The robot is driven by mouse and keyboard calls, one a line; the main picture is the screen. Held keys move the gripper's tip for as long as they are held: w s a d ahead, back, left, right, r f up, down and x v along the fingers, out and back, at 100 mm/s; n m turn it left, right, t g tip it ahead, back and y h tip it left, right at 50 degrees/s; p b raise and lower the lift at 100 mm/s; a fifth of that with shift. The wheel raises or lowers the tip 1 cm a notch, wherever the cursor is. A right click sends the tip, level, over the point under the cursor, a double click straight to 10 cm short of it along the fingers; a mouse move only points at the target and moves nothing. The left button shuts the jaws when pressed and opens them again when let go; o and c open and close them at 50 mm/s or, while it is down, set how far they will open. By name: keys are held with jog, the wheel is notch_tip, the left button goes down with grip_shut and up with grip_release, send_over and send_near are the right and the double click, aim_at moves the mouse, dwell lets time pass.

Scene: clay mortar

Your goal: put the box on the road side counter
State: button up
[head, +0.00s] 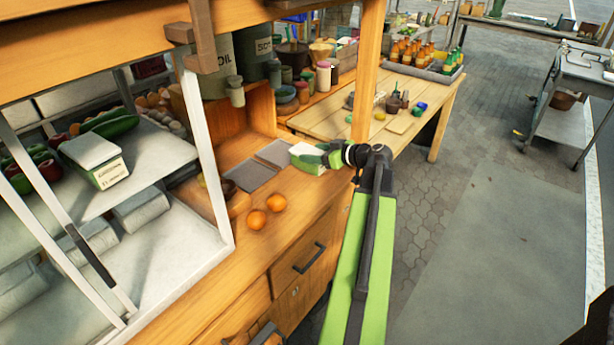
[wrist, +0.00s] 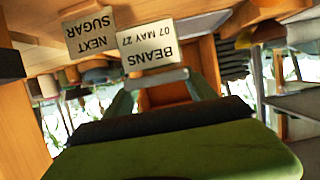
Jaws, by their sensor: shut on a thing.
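My gripper (head: 322,155), at the end of the green arm, is shut on a small pale block-like thing (head: 305,149) just above the wooden counter (head: 285,240). The fingers hide part of it, and I cannot tell whether it touches the counter. In the wrist view a pale grey edge (wrist: 157,79) shows between the green fingers (wrist: 160,95); its full shape is hidden. Another box, a white and green carton with print (head: 95,160), lies on the upper shelf inside the glass-fronted case at the left, well apart from my gripper.
Two oranges (head: 266,210) and two flat grey plates (head: 250,174) are on the counter. A wooden post (head: 367,70) rises near my gripper. Behind it a table (head: 405,125) carries bottles and small pots. Upside-down cards reading BEANS (wrist: 147,50) and SUGAR (wrist: 90,32) show ahead. Open paving lies right.

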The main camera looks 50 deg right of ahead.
jog(key=x, duration=0.2)
jog(key=shift+w+a+f, duration=0.15)
jog(key=shift+w+f, duration=0.05)
jog(key=shift+f, duration=0.1)
notch_tip(320, 180, down, 4)
jog(key=b, duration=0.4)
jog(key=shift+f+b, duration=0.2)
jog(key=shift+b, duration=0.2)
jog(key=shift+r, duration=0.25)
jog(key=shift+f, duration=0.15)
jog(key=o, duration=1.6)
jog(key=shift+o, duration=0.2)
